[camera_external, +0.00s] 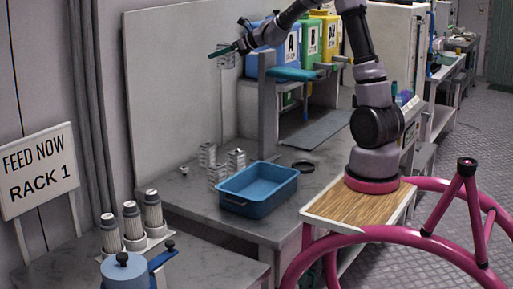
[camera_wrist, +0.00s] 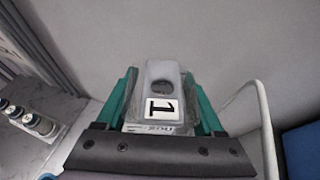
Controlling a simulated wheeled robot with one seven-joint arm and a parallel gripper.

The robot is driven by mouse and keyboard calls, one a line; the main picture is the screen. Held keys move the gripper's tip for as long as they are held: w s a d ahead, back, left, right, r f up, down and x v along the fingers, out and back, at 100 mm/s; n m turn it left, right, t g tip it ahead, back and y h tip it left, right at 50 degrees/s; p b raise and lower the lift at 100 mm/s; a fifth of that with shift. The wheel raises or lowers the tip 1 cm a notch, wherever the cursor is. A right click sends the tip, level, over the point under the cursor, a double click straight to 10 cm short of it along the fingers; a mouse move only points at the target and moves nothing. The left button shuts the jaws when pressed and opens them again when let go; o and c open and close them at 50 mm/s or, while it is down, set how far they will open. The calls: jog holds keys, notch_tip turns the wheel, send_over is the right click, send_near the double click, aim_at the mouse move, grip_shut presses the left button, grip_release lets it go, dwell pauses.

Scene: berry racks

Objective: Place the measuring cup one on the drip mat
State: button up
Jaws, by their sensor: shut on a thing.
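The measuring cup one (camera_wrist: 158,80) is a clear cup with a white label reading 1. My gripper (camera_wrist: 162,100) is shut on it, with a green finger on each side. In the external view my gripper (camera_external: 222,52) holds the cup (camera_external: 227,61) high in front of the pale back panel, well above the counter. A flat dark grey mat (camera_external: 318,130), which looks like the drip mat, lies on the counter below the lettered dispensers, to the right of and lower than my gripper. Its visible surface is bare.
A dark ring (camera_external: 303,166) lies nearby. Blue dispenser A (camera_external: 288,45) and green dispenser B (camera_external: 312,38) stand behind my arm. White-topped canisters (camera_external: 132,222) stand front left.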

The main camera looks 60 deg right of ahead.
jog(key=s+d+r+m+h, duration=0.1)
jog(key=d+r, duration=0.7)
jog(key=d, duration=0.3)
jog(key=d+r, duration=0.8)
jog(key=d, duration=0.4)
jog(key=s+d+m+h, duration=0.1)
jog(key=s+d, duration=0.5)
jog(key=d, duration=0.6)
jog(key=s+d, duration=0.7)
jog(key=d, duration=0.4)
jog(key=s+d+f, duration=0.5)
jog(key=d+f, duration=0.1)
jog(key=f, duration=0.5)
jog(key=s+d+f, duration=0.5)
jog(key=d+f, duration=0.2)
jog(key=f, duration=0.3)
jog(key=s+f, duration=0.1)
jog(key=f, duration=0.9)
jog(key=s+a+f+m+h, duration=0.1)
jog(key=s+f, duration=0.1)
jog(key=f, duration=0.8)
jog(key=s+f+h, duration=0.1)
jog(key=s+f, duration=0.1)
jog(key=f, duration=0.8)
jog(key=shift+a+t, duration=0.35)
jog(key=shift+t, duration=0.05)
jog(key=shift+f, duration=2)
